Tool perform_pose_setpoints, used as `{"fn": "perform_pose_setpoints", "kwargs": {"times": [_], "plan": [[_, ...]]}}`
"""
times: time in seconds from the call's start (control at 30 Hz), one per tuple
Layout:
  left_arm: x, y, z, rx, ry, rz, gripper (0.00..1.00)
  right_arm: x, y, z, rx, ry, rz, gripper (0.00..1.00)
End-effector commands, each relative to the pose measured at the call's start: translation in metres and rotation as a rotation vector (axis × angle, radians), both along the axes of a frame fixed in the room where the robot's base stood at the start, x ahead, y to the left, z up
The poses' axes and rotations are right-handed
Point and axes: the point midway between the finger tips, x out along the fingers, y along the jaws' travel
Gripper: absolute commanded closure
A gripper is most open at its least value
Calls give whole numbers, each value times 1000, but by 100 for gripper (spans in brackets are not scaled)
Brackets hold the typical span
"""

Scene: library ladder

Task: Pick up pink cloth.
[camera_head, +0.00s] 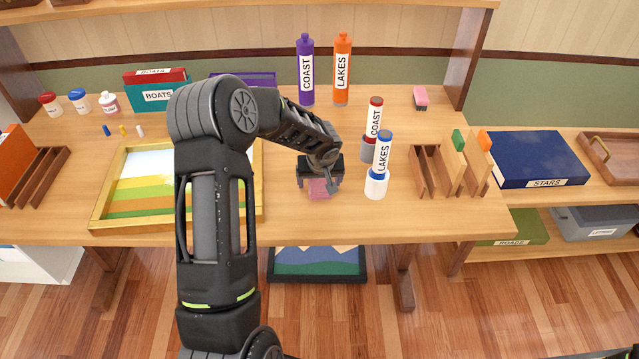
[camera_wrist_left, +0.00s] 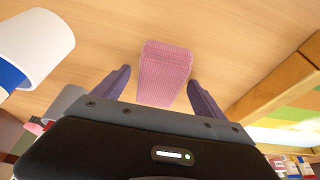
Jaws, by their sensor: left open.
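The pink cloth (camera_head: 319,188) lies folded on the wooden table near its front edge, partly hidden by my left gripper in the head view. It also shows in the left wrist view (camera_wrist_left: 165,75) as a ribbed pink block. My left gripper (camera_head: 319,190) is over the cloth with its fingers pointing down. In the left wrist view the two fingers (camera_wrist_left: 158,85) are apart, one on each side of the cloth, with bare wood visible between each finger and the cloth. My right gripper is not in view.
A white holder (camera_head: 376,184) with the blue-capped LAKES tube (camera_head: 383,150) stands just right of the gripper, and the red-capped COAST tube (camera_head: 374,117) is behind it. A framed painting (camera_head: 103,213) lies to the left. Wooden slotted racks (camera_head: 421,172) stand further right.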

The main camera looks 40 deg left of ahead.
Motion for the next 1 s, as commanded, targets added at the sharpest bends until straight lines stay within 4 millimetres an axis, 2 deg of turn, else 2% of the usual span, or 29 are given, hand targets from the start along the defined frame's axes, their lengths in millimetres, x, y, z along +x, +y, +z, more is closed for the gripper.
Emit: {"fn": "perform_pose_setpoints", "kwargs": {"times": [0.7, 1.0], "plan": [[0, 0, -2, 0, 0, 0, 18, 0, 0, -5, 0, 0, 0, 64], [0, 0, -1, 0, 0, 0, 42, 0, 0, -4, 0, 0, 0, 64]]}}
